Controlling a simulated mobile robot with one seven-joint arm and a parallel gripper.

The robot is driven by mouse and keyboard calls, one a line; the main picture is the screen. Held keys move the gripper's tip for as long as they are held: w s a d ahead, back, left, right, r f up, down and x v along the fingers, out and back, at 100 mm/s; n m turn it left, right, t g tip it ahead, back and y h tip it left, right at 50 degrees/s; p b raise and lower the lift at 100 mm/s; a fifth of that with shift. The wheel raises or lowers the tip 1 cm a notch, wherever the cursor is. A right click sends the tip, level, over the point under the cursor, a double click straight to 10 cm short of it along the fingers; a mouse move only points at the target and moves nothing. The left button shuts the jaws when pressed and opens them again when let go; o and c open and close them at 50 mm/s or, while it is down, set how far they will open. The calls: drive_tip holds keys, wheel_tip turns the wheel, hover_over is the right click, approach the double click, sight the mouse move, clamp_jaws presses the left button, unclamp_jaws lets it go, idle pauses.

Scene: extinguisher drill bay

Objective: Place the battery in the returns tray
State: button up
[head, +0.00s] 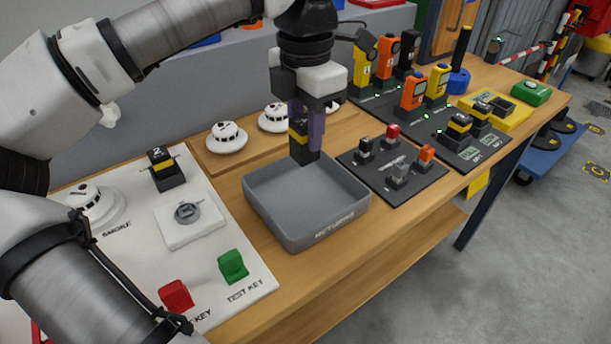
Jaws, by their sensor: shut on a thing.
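The battery (298,146) is black with a yellow band. My gripper (307,134) is shut on it and points down, holding it upright over the back part of the returns tray. The returns tray (322,228) is a grey open box with "RETURNS" on its front wall, and its floor looks empty. The battery's lower end shows against the tray's back inner side; I cannot tell how far it is above the floor. A purple finger hides part of the battery.
A white board (130,220) with a smoke detector and keys lies left of the tray. White detectors (226,137) stand on a wooden board behind. A dark mat (392,176) with small blocks lies close on the right. Batteries in a charger (458,129) stand farther right.

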wheel_tip(320, 180, down, 10)
drive_tip(key=shift+r, duration=0.1)
idle(0.4)
drive_tip(key=shift+f, duration=0.25)
drive_tip(key=o, duration=1.2)
drive_tip(key=shift+r, duration=0.1)
drive_tip(key=shift+c, duration=0.2)
drive_tip(key=shift+r, duration=0.1)
wheel_tip(320, 180, up, 12)
drive_tip(key=shift+r, duration=0.1)
